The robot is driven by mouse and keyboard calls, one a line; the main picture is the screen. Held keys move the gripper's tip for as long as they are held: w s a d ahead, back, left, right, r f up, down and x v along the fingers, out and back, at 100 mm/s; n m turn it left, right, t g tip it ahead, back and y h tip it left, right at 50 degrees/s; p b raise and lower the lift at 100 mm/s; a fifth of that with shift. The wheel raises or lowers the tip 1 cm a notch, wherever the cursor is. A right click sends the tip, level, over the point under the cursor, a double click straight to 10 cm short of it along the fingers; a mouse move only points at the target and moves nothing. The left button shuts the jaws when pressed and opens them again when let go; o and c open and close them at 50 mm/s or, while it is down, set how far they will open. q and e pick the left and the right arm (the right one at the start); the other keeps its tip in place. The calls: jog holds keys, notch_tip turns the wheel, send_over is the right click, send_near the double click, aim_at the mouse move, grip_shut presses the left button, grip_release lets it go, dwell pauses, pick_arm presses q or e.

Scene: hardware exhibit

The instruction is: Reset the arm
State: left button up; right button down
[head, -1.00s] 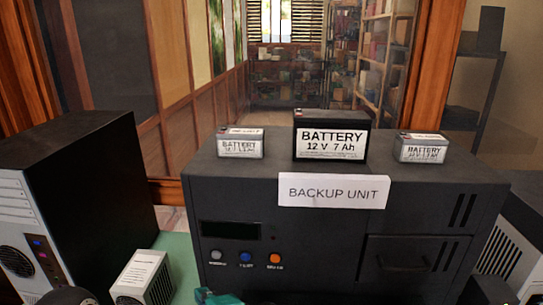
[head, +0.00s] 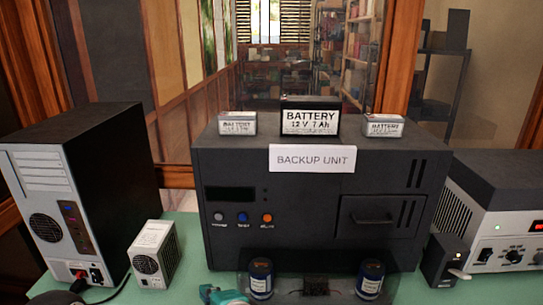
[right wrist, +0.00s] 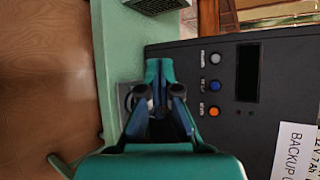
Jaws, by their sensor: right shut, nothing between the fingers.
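My right gripper (head: 223,296) shows as a teal piece at the bottom edge of the head view, in front of the backup unit (head: 230,175) and left of a dark blue cylinder (head: 260,278). In the right wrist view its teal and dark fingers (right wrist: 160,75) are shut and empty, close to the unit's front in the picture. The fingers partly hide a round grey thing behind them. My left gripper is not in view.
Three batteries stand on the unit; the middle one (head: 310,121) is largest. A computer tower (head: 70,190) and a small white box (head: 153,255) are at left. A second blue cylinder (head: 370,278) and a white-fronted device (head: 500,215) are at right.

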jog(key=w+d+f+m+g+h, duration=0.1)
jog(key=w+d+f+h, duration=0.1)
jog(key=d+f, duration=0.65)
jog(key=w+d+f+m+g+h, duration=0.1)
jog(key=w+d+f+m+h, duration=0.15)
jog(key=d+f, duration=0.6)
jog(key=s+d+f+n+g, duration=0.1)
jog(key=s+d+f, duration=0.15)
jog(key=f, duration=0.25)
jog(key=s+d+f+n+g, duration=0.1)
jog(key=s+d+f+g, duration=0.15)
jog(key=f, duration=0.35)
jog(key=s+d+f+n+g, duration=0.1)
jog(key=s+f+n+g, duration=0.1)
jog(key=s+f+n, duration=0.2)
jog(key=s+d+f+n+g+y, duration=0.1)
jog(key=s+f+n, duration=0.4)
jog(key=s+n, duration=0.5)
jog(key=s+g, duration=0.1)
jog(key=s, duration=0.1)
jog(key=shift+s+f, duration=0.25)
jog(key=shift+s, duration=0.15)
jog(key=shift+d, duration=0.15)
